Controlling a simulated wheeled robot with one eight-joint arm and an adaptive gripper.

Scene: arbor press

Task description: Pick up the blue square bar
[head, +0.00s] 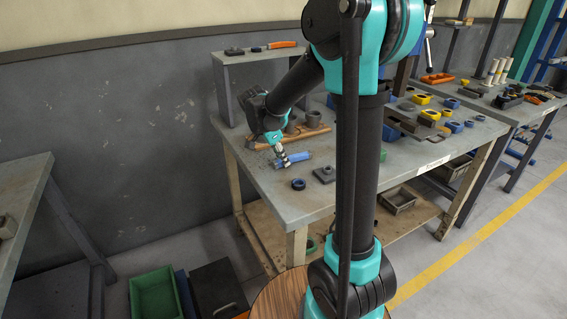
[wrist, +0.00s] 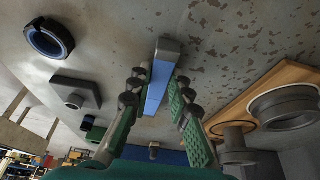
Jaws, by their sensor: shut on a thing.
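The blue square bar (head: 294,158) is near the front left of the grey workbench, below the end of my arm. In the wrist view the bar (wrist: 157,92) runs lengthwise between the two green finger pads, with a grey end (wrist: 167,46) pointing away. My gripper (wrist: 160,82) is shut on the bar, one finger on each side. In the head view my gripper (head: 281,157) is at the bar, pointing down. I cannot tell whether the bar touches the bench top or is slightly above it.
A wooden board (head: 262,145) with grey round parts lies behind the bar. A dark blue ring (head: 298,184) and a dark square plate (head: 324,175) lie in front. A small raised shelf (head: 262,57) stands behind. Yellow and blue parts lie to the right.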

